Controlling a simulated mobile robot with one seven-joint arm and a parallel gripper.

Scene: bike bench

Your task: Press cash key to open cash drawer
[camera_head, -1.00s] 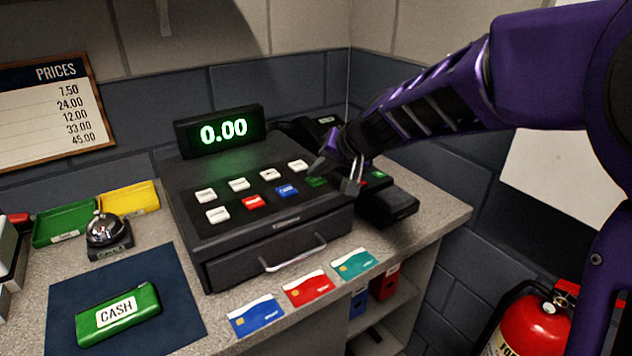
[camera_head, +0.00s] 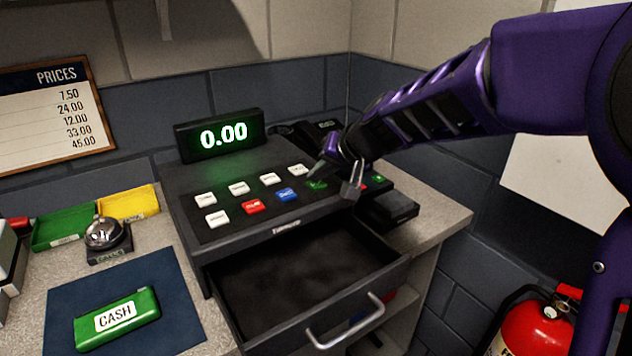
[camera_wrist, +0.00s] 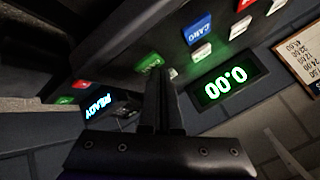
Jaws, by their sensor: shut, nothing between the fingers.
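The black cash register (camera_head: 250,180) stands on the counter with several white, red, blue and green keys on its sloped top. Its drawer (camera_head: 310,285) is open toward the front and looks empty inside. The green key (camera_head: 316,184) is at the right end of the front key row; its label is too small to read. My gripper (camera_head: 322,170) is shut and empty, with its tip at or just above the green key. In the wrist view, my gripper (camera_wrist: 160,75) points at the green key (camera_wrist: 150,62); contact is hard to tell. The display (camera_head: 223,133) reads 0.00.
A card reader (camera_head: 388,210) stands right of the register. A bell (camera_head: 105,235), green and yellow trays and a green CASH pouch (camera_head: 118,318) on a blue mat are to the left. The open drawer (camera_head: 345,318) juts past the counter front. A fire extinguisher (camera_head: 535,328) stands lower right.

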